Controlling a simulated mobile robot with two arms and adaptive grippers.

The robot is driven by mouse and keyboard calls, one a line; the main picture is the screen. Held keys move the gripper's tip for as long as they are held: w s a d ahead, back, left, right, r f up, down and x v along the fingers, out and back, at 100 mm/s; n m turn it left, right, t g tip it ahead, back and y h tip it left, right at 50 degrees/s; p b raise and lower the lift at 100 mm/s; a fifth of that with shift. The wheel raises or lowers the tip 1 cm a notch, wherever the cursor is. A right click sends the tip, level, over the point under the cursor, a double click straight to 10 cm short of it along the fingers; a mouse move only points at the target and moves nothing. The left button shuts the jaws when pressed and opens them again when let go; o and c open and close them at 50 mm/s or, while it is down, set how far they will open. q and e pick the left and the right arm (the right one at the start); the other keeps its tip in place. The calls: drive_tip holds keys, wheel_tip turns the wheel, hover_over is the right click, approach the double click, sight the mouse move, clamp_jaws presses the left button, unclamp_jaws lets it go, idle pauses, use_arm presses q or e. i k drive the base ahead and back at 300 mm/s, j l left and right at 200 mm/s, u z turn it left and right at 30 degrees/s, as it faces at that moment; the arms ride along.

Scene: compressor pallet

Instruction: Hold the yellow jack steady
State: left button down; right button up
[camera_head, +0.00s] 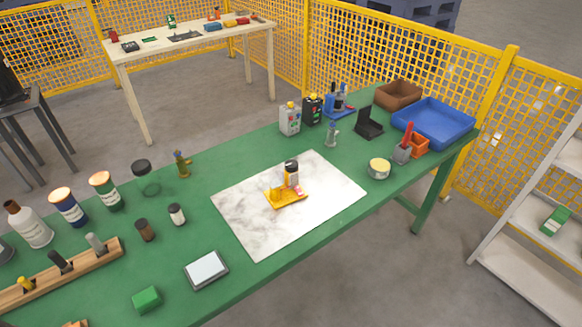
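A small yellow piece with a flat base (287,197), which looks like the yellow jack, sits on a white marble-patterned board (241,221) near the middle of the green table. A grey-brown cylinder with a dark top (292,173) stands upright at its back edge; I cannot tell whether it is joined to the yellow piece. Small pinkish and white bits show at its right side. Neither of my grippers shows in this view, and nothing is seen touching the yellow piece.
The green table (328,251) holds bottles and jars at left, a wooden rack (62,276), a white-topped square device (206,270) and a green block (146,299). A blue tray (433,122) and brown bin (398,94) stand at back right. The board's surroundings are mostly clear.

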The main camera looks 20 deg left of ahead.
sight(290, 166)
drive_tip(key=u, duration=0.55)
drive_tip(key=i+l+u, duration=0.15)
drive_tip(key=l+u, duration=0.15)
drive_tip(key=u, duration=0.2)
drive_tip(key=i+l+u, duration=0.1)
drive_tip(key=l+u, duration=0.25)
drive_tip(key=u, duration=0.15)
drive_tip(key=l+u, duration=0.8)
drive_tip(key=u, duration=0.2)
